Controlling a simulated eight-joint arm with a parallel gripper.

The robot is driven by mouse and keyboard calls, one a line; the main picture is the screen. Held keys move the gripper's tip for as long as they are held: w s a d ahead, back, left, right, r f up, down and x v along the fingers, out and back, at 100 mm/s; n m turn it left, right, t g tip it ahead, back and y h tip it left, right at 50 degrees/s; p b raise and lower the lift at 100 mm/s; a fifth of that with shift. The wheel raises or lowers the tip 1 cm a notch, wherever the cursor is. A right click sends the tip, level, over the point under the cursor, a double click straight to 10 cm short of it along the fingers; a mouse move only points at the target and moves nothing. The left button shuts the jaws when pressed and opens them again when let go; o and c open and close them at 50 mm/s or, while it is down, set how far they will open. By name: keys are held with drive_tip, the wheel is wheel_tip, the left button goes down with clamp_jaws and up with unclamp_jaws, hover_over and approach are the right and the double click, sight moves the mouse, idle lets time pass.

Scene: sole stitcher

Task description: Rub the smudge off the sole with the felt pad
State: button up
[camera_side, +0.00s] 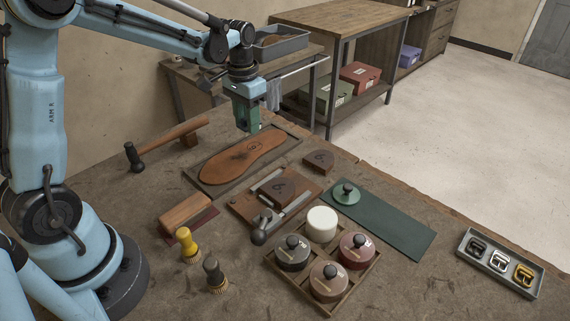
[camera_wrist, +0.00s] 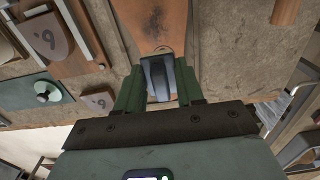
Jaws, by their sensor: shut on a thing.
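The brown sole (camera_side: 222,168) lies flat on a dark board and also fills the top middle of the wrist view (camera_wrist: 178,20). A dark smudge (camera_side: 238,155) marks its middle, beside a small round stamp; the smudge also shows faintly in the wrist view (camera_wrist: 155,17). My gripper (camera_side: 247,126) hangs over the far end of the sole. In the wrist view its green fingers (camera_wrist: 158,92) are shut on a dark grey block, which I take for the felt pad (camera_wrist: 157,72). The pad's underside is hidden, and I see no contact with the smudge.
A hammer (camera_side: 170,142) lies left of the sole. In front are a wooden block with a lever (camera_side: 268,205), brushes (camera_side: 187,244) and a tray of round tins (camera_side: 352,288). A green mat (camera_side: 385,225) holds a knobbed green disc (camera_side: 345,193). A buckle tray (camera_side: 500,262) stands right.

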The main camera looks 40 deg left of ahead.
sight(250, 151)
drive_tip(key=shift+f, duration=2)
wheel_tip(250, 151, down, 2)
drive_tip(key=shift+f, duration=0.1)
drive_tip(key=shift+s, duration=0.85)
drive_tip(key=shift+c, duration=0.4)
drive_tip(key=shift+s, duration=3.4)
drive_tip(key=shift+w, duration=4.3)
drive_tip(key=shift+s+d, duration=0.1)
drive_tip(key=shift+s, duration=4)
drive_tip(key=shift+w, duration=3.95)
drive_tip(key=shift+w+r, duration=0.15)
drive_tip(key=shift+r, duration=4)
